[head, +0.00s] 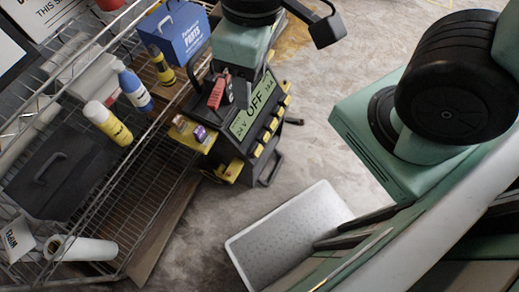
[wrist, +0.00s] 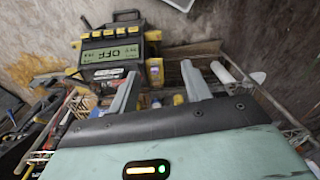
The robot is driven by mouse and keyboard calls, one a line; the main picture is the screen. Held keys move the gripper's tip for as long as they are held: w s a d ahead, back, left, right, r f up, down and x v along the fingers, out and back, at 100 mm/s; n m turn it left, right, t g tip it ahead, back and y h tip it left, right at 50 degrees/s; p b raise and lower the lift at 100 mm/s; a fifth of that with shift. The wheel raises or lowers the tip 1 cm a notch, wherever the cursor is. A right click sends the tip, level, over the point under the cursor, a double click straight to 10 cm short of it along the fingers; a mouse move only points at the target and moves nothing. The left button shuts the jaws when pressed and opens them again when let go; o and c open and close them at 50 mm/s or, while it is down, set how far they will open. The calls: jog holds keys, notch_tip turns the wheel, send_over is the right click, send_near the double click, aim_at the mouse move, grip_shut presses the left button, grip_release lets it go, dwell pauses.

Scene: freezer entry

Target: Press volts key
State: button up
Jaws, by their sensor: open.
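The charger (head: 229,147) is a dark box with yellow corners standing beside the shelf rack, and it also shows in the wrist view (wrist: 104,73). Its green display (head: 256,106) reads OFF, with a small "24 V" at one end. A row of yellow keys (wrist: 108,32) runs along the display. Their labels are too small to read, so I cannot tell which is the volts key. My gripper (wrist: 160,88) is open, with two grey fingers apart and nothing seen between them. In the head view its teal body is above the charger's handle end; its fingertips are hard to make out there.
A wire rack (head: 150,135) at the left holds a blue parts box (head: 181,35), bottles (head: 108,122), a dark case (head: 58,172) and a paper roll (head: 82,249). A red clamp (head: 219,92) sits on the charger. A pale grey panel (head: 285,232) lies below. Concrete floor right of the charger is mostly clear.

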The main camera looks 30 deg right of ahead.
grip_shut()
dwell(1.9)
